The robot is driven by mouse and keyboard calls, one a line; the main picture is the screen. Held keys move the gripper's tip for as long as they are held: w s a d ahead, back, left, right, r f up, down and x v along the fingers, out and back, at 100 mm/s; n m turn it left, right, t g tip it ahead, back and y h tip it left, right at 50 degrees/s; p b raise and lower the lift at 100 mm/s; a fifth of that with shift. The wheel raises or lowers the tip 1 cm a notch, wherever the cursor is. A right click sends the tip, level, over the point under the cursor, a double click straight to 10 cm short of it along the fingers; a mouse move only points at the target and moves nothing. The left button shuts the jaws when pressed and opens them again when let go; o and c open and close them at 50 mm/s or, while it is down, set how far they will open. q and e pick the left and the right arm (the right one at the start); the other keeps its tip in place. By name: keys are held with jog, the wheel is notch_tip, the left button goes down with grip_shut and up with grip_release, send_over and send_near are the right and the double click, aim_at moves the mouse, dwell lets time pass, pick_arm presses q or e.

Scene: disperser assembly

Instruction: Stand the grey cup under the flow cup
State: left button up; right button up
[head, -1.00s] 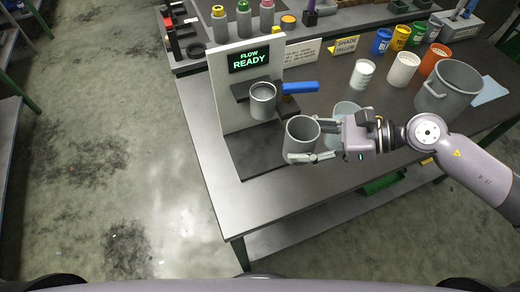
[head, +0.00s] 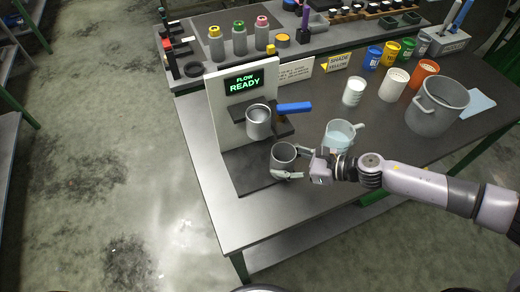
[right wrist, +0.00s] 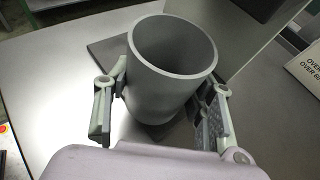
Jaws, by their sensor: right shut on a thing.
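The grey cup (head: 285,153) is upright and empty, just in front and to the right of the flow cup, over or on the dark base plate (head: 247,178). I cannot tell whether its bottom touches the plate. My right gripper (head: 294,170) is shut on it from the right. In the right wrist view the grey cup (right wrist: 172,62) stands between the two fingers of the right gripper (right wrist: 163,98). The flow cup (head: 258,124) hangs in the bracket of the white stand, higher than the grey cup, beside a blue handle (head: 294,107). The left gripper is out of view.
A glass beaker (head: 341,136) stands close behind my right wrist. A white cup (head: 354,91), paint pots and a large grey pot (head: 438,107) stand further right. The stand's screen (head: 244,82) reads "FLOW READY". The table front is clear.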

aim_at(272, 158)
jog(key=a, duration=0.1)
jog(key=w+a, duration=0.1)
jog(key=a, duration=0.1)
jog(key=shift+w+a+p, duration=0.2)
jog(key=shift+w+p, duration=0.05)
jog(key=shift+p, duration=0.15)
jog(key=shift+w+a+r, duration=0.1)
jog(key=shift+a, duration=0.25)
jog(key=shift+w+a+r+p, duration=0.1)
jog(key=shift+w+a+p, duration=0.25)
jog(key=shift+a, duration=0.3)
jog(key=shift+w+a+p, duration=0.2)
jog(key=shift+a+p, duration=0.1)
jog(key=shift+a, duration=0.3)
jog(key=shift+f, duration=0.75)
jog(key=shift+a+f, duration=0.1)
jog(key=shift+f, duration=0.15)
jog(key=shift+f+b, duration=0.25)
jog(key=shift+b, duration=0.1)
jog(key=o, duration=1.2)
jog(key=shift+r, duration=0.1)
